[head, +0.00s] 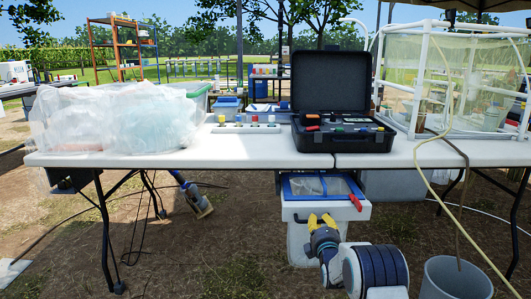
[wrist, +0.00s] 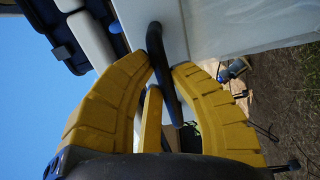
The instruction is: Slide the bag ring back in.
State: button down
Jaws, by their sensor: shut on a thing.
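The bag ring (head: 288,188), a blue rectangular frame with clear plastic film inside, juts out from under the table's front edge above a white bin body (head: 300,238). My gripper (head: 321,217) is at its white front, below the frame. In the wrist view, the yellow fingers (wrist: 163,66) are closed around a dark bar handle (wrist: 155,38) that stands off the white front (wrist: 175,14). The handle is mostly hidden by my fingers in the head view. The rear of the ring is hidden under the tabletop.
A red clip (head: 355,202) sits at the frame's front right corner. The white table (head: 240,153) holds an open black case (head: 342,138) and a plastic-wrapped pile (head: 120,120). A grey bucket (head: 455,280) stands right of my arm. The ground at left is mostly clear.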

jog(key=shift+w+f, duration=0.2)
jog(key=shift+w, duration=1.25)
jog(key=shift+w+f, duration=0.15)
jog(key=shift+w, duration=1.3)
jog(key=shift+w+f, duration=0.2)
jog(key=shift+w, duration=1.25)
jog(key=c, duration=1.2)
grip_release()
jog(key=shift+f, duration=0.1)
jog(key=shift+s+a+r, duration=0.1)
jog(key=shift+s+r, duration=0.1)
jog(key=shift+s, duration=2.75)
jog(key=shift+s+r, duration=0.2)
jog(key=shift+s, duration=2.75)
jog(key=shift+o, duration=0.3)
jog(key=shift+c, duration=0.2)
